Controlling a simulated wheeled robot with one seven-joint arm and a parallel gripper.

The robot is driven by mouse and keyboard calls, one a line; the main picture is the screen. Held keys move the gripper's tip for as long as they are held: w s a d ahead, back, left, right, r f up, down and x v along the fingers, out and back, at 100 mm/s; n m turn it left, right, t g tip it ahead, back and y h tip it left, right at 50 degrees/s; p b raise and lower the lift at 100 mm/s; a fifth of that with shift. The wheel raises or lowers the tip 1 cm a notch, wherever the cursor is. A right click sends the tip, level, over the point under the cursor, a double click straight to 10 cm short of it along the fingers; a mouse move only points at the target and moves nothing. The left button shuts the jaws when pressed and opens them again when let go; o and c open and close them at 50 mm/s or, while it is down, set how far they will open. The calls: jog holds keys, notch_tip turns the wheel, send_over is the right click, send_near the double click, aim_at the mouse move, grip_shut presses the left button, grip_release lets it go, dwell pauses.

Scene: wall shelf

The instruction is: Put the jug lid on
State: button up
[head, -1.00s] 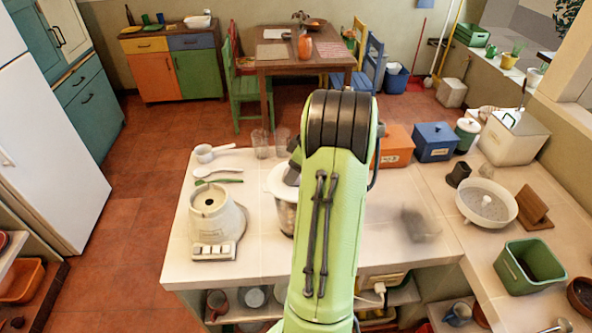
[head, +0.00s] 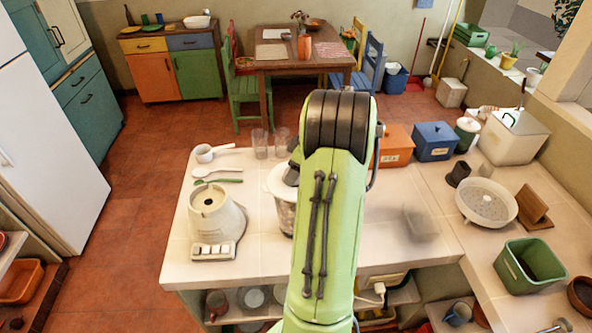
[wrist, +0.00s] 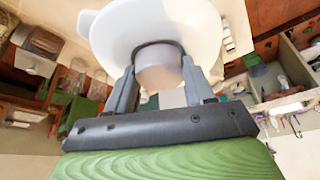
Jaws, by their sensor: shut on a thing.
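The jug (head: 284,217) stands on the counter, mostly hidden behind my arm in the head view. A white rim or lid (head: 274,183) shows at its top. In the wrist view, the white round lid (wrist: 118,38) fills the upper middle, and its pale knob (wrist: 158,70) is between my two fingers. My gripper (wrist: 158,85) is shut on that knob. I cannot tell whether the lid touches the jug's rim or hangs just above it. In the head view my fingers are hidden by my arm.
The white blender base (head: 216,222) stands left of the jug. An orange box (head: 396,147) and a blue box (head: 434,141) are right. A blurred grey shape (head: 419,222) shows on the right counter.

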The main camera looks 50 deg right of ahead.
jog(key=shift+f+b, duration=0.35)
jog(key=shift+b, duration=0.05)
dwell(0.8)
jog(key=o, duration=1.2)
jog(key=shift+c, duration=0.2)
jog(key=p+v, duration=0.3)
jog(key=v, duration=1.2)
jog(key=shift+r+p, duration=0.3)
jog(key=shift+r, duration=0.1)
jog(key=shift+d, duration=0.1)
